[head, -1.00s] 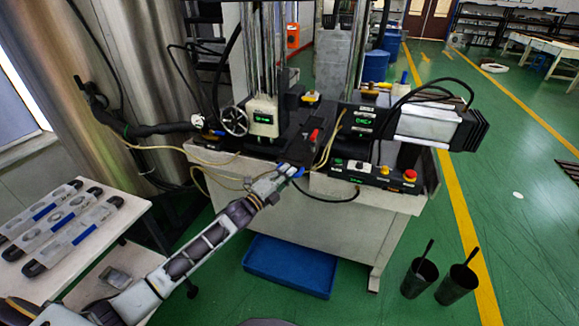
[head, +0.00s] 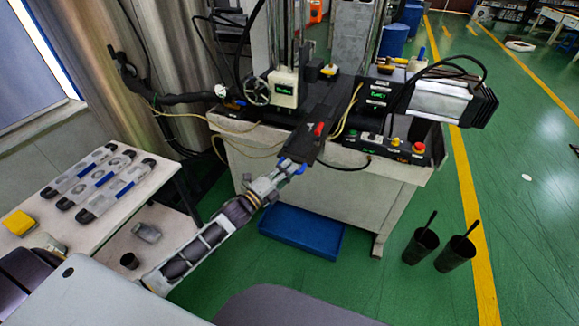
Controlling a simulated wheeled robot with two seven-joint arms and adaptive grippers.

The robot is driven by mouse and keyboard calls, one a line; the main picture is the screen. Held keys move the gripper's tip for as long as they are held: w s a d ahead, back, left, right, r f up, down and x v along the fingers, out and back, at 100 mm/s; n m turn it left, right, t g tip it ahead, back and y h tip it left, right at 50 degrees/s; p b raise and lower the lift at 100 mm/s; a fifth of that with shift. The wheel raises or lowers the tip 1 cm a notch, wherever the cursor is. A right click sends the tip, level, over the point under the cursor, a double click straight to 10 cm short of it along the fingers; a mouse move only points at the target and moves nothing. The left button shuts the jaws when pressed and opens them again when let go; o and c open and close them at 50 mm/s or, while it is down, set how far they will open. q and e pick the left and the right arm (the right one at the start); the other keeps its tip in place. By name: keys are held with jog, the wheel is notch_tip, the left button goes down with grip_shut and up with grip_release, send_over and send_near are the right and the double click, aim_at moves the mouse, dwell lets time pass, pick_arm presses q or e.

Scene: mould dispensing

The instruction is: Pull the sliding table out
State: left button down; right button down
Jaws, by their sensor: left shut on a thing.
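The sliding table (head: 312,139) is a dark, narrow plate with a red part on top, on the machine's bench. Its front end sticks out past the bench's front edge, toward me. My left gripper (head: 290,169) is at that front end, shut on the sliding table's blue-marked front part. The fingers hide most of the gripped part. My right gripper is not in view.
The machine bench (head: 330,172) carries a control box with buttons (head: 395,146) at right. A blue tray (head: 300,232) lies on the floor below. Two black buckets (head: 420,246) stand at right. A white side table (head: 105,215) with moulds is at left.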

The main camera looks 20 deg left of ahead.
pick_arm(q)
jog(key=shift+f, duration=0.1)
jog(key=c, duration=1.5)
grip_release()
jog(key=shift+o, duration=0.2)
jog(key=v, duration=1.2)
